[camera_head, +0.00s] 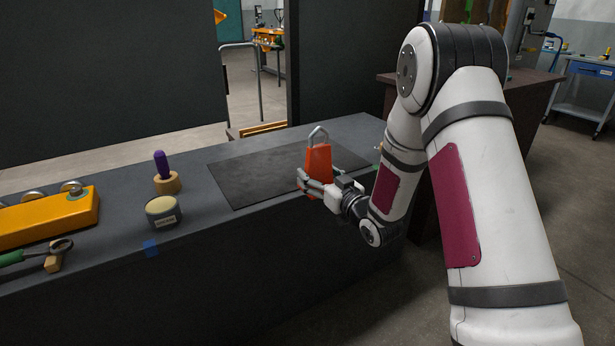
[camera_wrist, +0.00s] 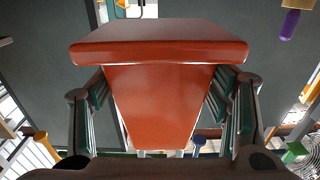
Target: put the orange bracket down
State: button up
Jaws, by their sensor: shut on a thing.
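The orange bracket (camera_head: 318,160) is red-orange and upright, with a grey metal loop on top. My gripper (camera_head: 317,184) is shut on its lower part, near the front edge of the dark counter. In the head view the bracket overlaps a flat dark mat (camera_head: 245,182); I cannot tell whether its bottom touches anything. In the wrist view the bracket (camera_wrist: 158,95) fills the middle, with the fingers of my gripper (camera_wrist: 162,115) on its left and right sides.
On the counter (camera_head: 205,222), left of the mat, stand a purple-handled tool (camera_head: 161,163) in a wooden block, a round labelled tin (camera_head: 163,211) and a yellow box (camera_head: 45,220). A green-handled tool (camera_head: 14,257) lies at the far left. The mat's left part is bare.

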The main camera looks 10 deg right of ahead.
jog(key=w, duration=0.3)
jog(key=w+b, duration=0.1)
jog(key=w, duration=0.3)
jog(key=w+f+b, duration=0.1)
jog(key=w, duration=0.3)
jog(key=shift+a, duration=0.15)
jog(key=shift+w+f, duration=0.1)
jog(key=shift+w, duration=0.25)
notch_tip(320, 180, down, 3)
jog(key=shift+f+b, duration=0.2)
jog(key=shift+b, duration=0.8)
jog(key=shift+s+r, duration=0.1)
jog(key=o, duration=1.6)
jog(key=shift+f, duration=0.2)
jog(key=shift+r, duration=0.15)
jog(key=p+v, duration=0.2)
jog(key=v, duration=1)
jog(key=shift+r+p, duration=0.15)
jog(key=shift+p, duration=0.15)
